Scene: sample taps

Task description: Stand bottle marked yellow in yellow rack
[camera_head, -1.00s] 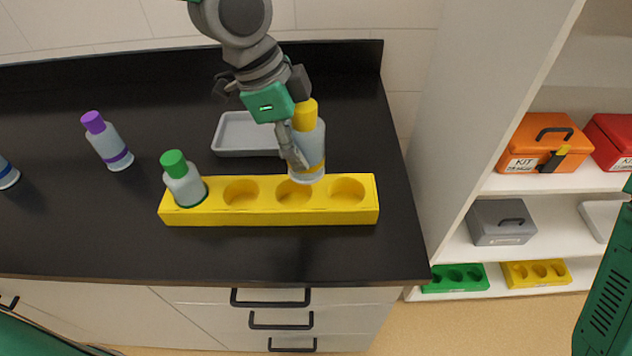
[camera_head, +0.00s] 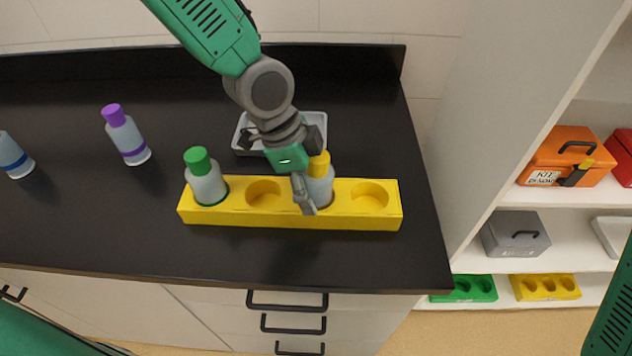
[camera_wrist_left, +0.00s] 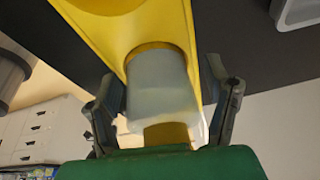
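The yellow rack (camera_head: 240,220) is a long block with round holes on the black counter. The bottle with the yellow cap (camera_head: 319,184) stands upright in its third hole from the left, its lower part hidden in the hole. My left gripper (camera_head: 306,190) is around this bottle from above. In the left wrist view, the bottle (camera_wrist_left: 160,85) is between the two spread fingers (camera_wrist_left: 168,108), with a gap showing on the right side. The green-capped bottle (camera_head: 206,184) stands in the leftmost hole. My right gripper is out of view.
A purple-capped bottle (camera_head: 127,137) and a blue-banded bottle (camera_head: 14,157) stand to the left on the counter. A grey tray (camera_head: 315,119) lies behind the rack. Shelves at right hold an orange kit box (camera_head: 560,160). The rack's second and rightmost holes are empty.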

